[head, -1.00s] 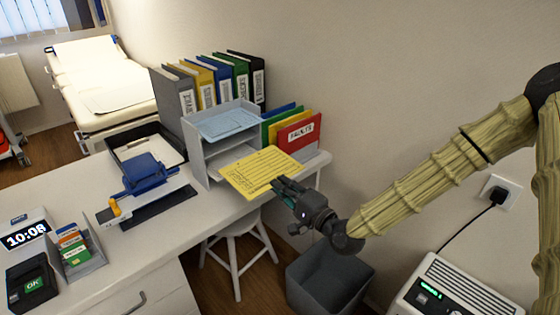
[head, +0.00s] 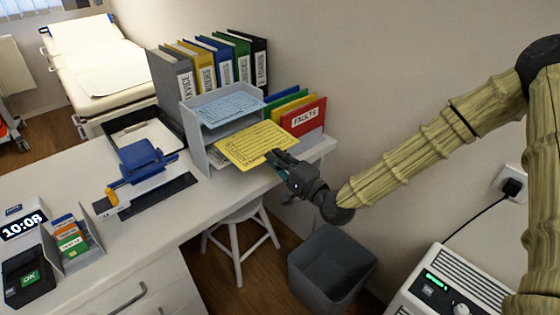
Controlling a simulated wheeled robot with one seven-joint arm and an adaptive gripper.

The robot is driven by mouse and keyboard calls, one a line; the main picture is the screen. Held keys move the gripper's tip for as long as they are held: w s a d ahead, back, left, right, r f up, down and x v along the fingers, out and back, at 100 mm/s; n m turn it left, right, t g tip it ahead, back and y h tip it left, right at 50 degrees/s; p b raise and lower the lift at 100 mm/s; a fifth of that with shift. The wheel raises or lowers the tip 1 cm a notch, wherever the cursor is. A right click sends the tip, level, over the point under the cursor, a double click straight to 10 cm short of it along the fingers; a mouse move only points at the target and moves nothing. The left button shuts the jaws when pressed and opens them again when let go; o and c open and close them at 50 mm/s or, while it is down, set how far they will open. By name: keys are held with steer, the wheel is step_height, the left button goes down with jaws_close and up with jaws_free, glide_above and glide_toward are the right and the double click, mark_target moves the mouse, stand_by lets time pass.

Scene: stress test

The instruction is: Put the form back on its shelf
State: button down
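The form is a yellow printed sheet (head: 253,143). My gripper (head: 279,158) is shut on its near right edge and holds it roughly flat above the desk. The grey letter tray rack (head: 193,140) stands just behind and to the left of the form. Its top shelf holds a blue sheet (head: 222,106). The form's far left part is at the open front of the rack, below the top shelf. I cannot tell how far it reaches inside. A whitish sheet (head: 217,157) shows low in the rack.
Ring binders (head: 222,62) stand behind the rack. A red "FAULTS" folder (head: 303,117) and other folders stand close on its right. A blue hole punch (head: 146,160) and a clipboard (head: 150,140) lie to the left. A bin (head: 330,265) and a stool (head: 240,235) stand below the desk edge.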

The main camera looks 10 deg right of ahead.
mark_target(260, 145)
steer(key=shift+f+x, duration=0.15)
steer(key=shift+x, duration=1.6)
steer(key=shift+f+x, duration=0.15)
steer(key=shift+x, duration=1.65)
steer(key=p+x, duration=0.1)
steer(key=x, duration=0.5)
steer(key=shift+f+g+h, duration=0.3)
steer(key=shift+f+g, duration=0.1)
steer(key=shift+f, duration=0.15)
steer(key=shift+x, duration=0.9)
steer(key=c, duration=1.6)
jaws_free()
steer(key=shift+o, duration=0.2)
steer(key=shift+s, duration=0.1)
steer(key=v, duration=1.2)
